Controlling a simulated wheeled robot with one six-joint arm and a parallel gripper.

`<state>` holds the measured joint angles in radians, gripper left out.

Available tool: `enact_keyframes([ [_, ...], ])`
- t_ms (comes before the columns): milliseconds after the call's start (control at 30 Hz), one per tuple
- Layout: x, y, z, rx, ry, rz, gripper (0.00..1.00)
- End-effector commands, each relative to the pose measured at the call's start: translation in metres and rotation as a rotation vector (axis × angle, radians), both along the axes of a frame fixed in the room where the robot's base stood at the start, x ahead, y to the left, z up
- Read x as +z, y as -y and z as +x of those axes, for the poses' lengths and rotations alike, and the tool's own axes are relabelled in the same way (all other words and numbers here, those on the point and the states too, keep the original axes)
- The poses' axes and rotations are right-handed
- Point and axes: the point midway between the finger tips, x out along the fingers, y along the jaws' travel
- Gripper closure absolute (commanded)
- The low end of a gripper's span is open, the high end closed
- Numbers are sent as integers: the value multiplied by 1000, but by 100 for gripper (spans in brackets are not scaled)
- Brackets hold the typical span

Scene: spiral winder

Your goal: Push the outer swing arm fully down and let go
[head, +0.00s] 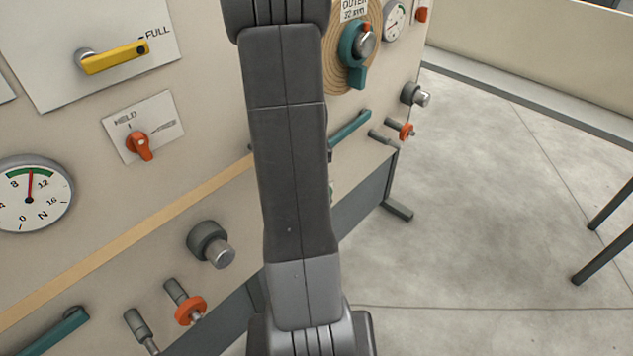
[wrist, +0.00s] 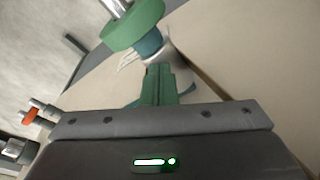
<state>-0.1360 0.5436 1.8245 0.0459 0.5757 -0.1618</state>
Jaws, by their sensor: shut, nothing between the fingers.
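In the head view, a teal bar (head: 350,127), which looks like the outer swing arm, slopes up to the right on the far part of the panel. Its lower left part is hidden behind my arm. In the wrist view, my gripper (wrist: 159,70) has its green fingers together and empty. A green roller (wrist: 133,27) on a metal shaft, with a teal collar, lies just beyond the fingertips. My gripper is out of sight in the head view.
The panel carries a yellow lever (head: 114,57), an orange HOLD switch (head: 139,145), a gauge (head: 33,195) and a protruding grey knob (head: 210,245). The teal-handled OUTER dial (head: 352,55) is at upper right. Another teal bar (head: 55,332) is at lower left. Open floor lies to the right.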

Motion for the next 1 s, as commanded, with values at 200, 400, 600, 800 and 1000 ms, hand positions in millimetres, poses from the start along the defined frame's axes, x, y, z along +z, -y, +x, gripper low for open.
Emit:
enact_keyframes([
  [200, 18, 0, 0, 0, 1, 0, 100],
  [400, 33, 0, 0, 0, 1, 0, 100],
  [600, 47, 0, 0, 0, 1, 0, 100],
  [800, 61, 0, 0, 0, 1, 0, 100],
  [1000, 74, 0, 0, 0, 0, 0, 100],
])
